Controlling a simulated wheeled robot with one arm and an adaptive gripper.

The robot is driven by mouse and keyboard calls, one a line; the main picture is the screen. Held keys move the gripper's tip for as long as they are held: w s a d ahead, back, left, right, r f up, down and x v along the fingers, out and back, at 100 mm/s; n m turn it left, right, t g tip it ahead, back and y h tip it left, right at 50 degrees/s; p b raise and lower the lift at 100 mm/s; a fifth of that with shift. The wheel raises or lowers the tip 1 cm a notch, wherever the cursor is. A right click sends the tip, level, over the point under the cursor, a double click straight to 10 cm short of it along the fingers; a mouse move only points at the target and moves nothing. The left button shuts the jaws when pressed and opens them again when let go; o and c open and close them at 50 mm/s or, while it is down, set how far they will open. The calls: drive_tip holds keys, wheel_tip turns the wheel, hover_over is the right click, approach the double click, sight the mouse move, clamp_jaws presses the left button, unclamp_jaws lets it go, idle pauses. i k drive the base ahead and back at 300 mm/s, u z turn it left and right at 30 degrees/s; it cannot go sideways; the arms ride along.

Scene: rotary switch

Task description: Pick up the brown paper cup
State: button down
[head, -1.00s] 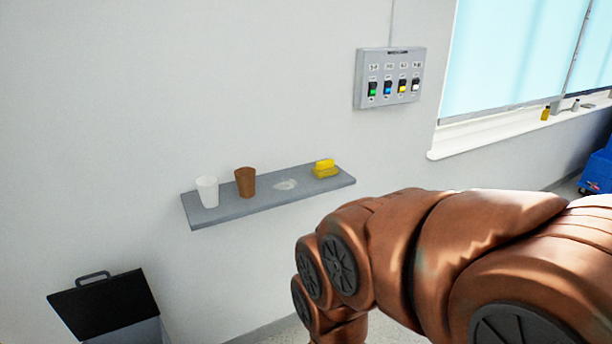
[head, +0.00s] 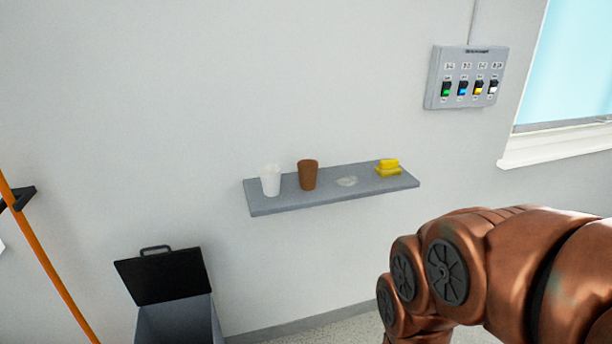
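The brown paper cup (head: 308,175) stands upright on a grey wall shelf (head: 330,195). A white cup (head: 270,180) stands upright just left of it. A pale, flat, roundish patch or item (head: 347,181) lies on the shelf to its right; I cannot tell what it is. My copper-coloured arm shows at the lower right, below and to the right of the shelf and apart from the cup. My gripper is not in the head view.
Yellow sponge-like items (head: 388,168) lie at the shelf's right end. A grey switch box (head: 467,77) hangs on the wall above right. A bin with an open black lid (head: 162,276) stands below left of the shelf. An orange pole (head: 45,262) leans at far left.

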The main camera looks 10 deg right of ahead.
sight(307, 170)
drive_tip(key=u, duration=0.05)
drive_tip(key=i, duration=0.45)
drive_tip(key=u, duration=0.5)
drive_tip(key=i, duration=1)
drive_tip(key=u, duration=0.3)
